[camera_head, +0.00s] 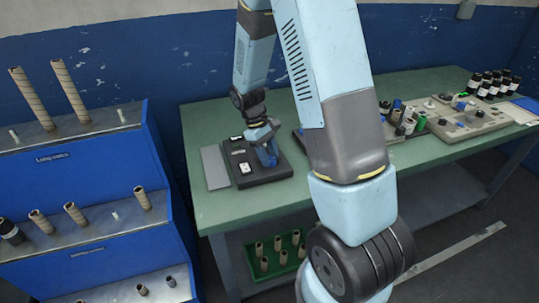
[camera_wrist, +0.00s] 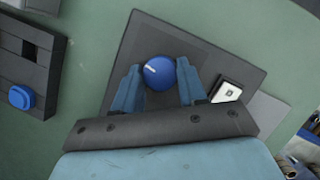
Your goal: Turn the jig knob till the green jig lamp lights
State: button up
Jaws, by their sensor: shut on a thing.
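The jig knob (camera_wrist: 158,72) is a round blue knob with a short white mark, which points to the upper left in the wrist view. It sits on a dark jig plate (camera_wrist: 197,46). The plate (camera_head: 270,174) also shows on the green table in the head view. My gripper (camera_wrist: 159,67) is shut on the knob, one blue finger on each side. In the head view my gripper (camera_head: 266,152) covers the knob. I cannot make out a lit lamp on the visible part of the jig.
A white square piece (camera_wrist: 228,92) lies on the plate beside the right finger. A dark unit with a blue button (camera_wrist: 21,97) is at left. At right, a beige panel (camera_head: 465,122) has a small green light (camera_head: 462,95). A blue rack (camera_head: 75,175) stands left of the table.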

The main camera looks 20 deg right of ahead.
jog(key=shift+m+y, duration=0.4)
jog(key=shift+m, duration=0.6)
jog(key=o, duration=1)
jog(key=shift+w, duration=0.1)
jog(key=v, duration=1.3)
jog(key=shift+w+r, duration=0.3)
